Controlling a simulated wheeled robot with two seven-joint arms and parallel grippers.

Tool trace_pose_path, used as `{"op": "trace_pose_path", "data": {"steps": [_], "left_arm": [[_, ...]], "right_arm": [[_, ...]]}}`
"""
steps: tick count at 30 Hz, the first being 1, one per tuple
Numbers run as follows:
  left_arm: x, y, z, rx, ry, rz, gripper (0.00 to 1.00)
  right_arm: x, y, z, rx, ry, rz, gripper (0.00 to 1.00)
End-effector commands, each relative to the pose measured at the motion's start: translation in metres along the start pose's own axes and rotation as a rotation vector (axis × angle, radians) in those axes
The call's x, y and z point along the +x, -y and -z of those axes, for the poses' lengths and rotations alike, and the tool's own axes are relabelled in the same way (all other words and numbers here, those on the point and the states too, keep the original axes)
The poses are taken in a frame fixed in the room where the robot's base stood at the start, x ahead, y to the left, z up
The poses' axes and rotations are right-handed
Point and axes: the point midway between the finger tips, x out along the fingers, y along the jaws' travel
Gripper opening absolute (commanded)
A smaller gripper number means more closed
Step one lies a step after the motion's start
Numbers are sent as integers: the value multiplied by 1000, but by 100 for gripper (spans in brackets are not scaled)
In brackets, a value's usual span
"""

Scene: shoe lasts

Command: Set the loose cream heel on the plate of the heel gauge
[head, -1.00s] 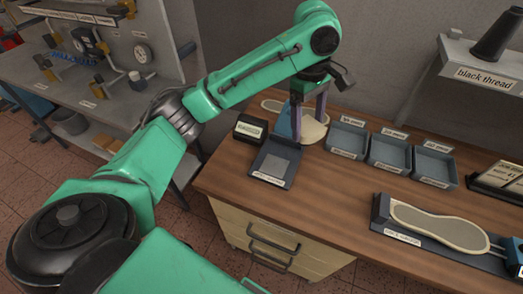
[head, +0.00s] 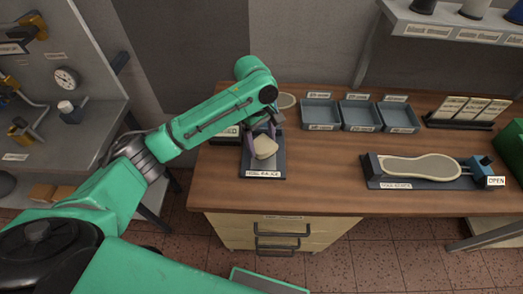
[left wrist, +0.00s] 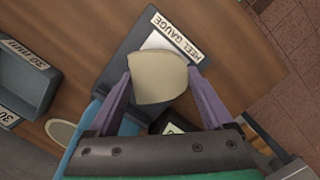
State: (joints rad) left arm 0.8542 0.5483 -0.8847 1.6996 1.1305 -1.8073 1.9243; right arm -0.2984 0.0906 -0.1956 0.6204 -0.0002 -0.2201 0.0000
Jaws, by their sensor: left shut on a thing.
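The cream heel (head: 265,146) is between the fingers of my left gripper (head: 264,139), which is shut on it. In the head view it overlaps the heel gauge (head: 262,175), a dark base with a label on its front edge. In the left wrist view the heel (left wrist: 158,78) sits between the two purple fingers of the gripper (left wrist: 158,80) and covers part of the gauge's pale plate (left wrist: 157,42). Whether the heel touches the plate or hangs above it, I cannot tell. My right gripper is not in view.
Several blue-grey trays (head: 321,113) stand behind and to the right of the gauge. A sole in a dark holder (head: 420,168) lies at the right. A black labelled box (head: 229,133) is left of the gauge. Wooden table (head: 320,165) is bare between gauge and sole holder.

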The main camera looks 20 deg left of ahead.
Motion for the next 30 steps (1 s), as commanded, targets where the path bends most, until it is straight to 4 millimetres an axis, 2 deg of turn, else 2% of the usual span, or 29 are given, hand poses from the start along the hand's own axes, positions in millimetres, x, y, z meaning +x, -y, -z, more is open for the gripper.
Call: {"op": "trace_pose_path", "data": {"steps": [7, 17, 18, 19, 26, 30], "left_arm": [[43, 1, 6, 1, 1, 2, 26], [48, 0, 7, 1, 0, 0, 26], [48, 0, 7, 1, 0, 0, 96], [48, 0, 7, 1, 0, 0, 100], [47, 0, 7, 1, 0, -1, 100], [32, -1, 7, 1, 0, -4, 100]], "right_arm": [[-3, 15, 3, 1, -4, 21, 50], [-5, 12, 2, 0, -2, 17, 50], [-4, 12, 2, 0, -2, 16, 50], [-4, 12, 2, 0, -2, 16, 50], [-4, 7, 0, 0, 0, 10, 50], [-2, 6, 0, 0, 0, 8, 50]]}}
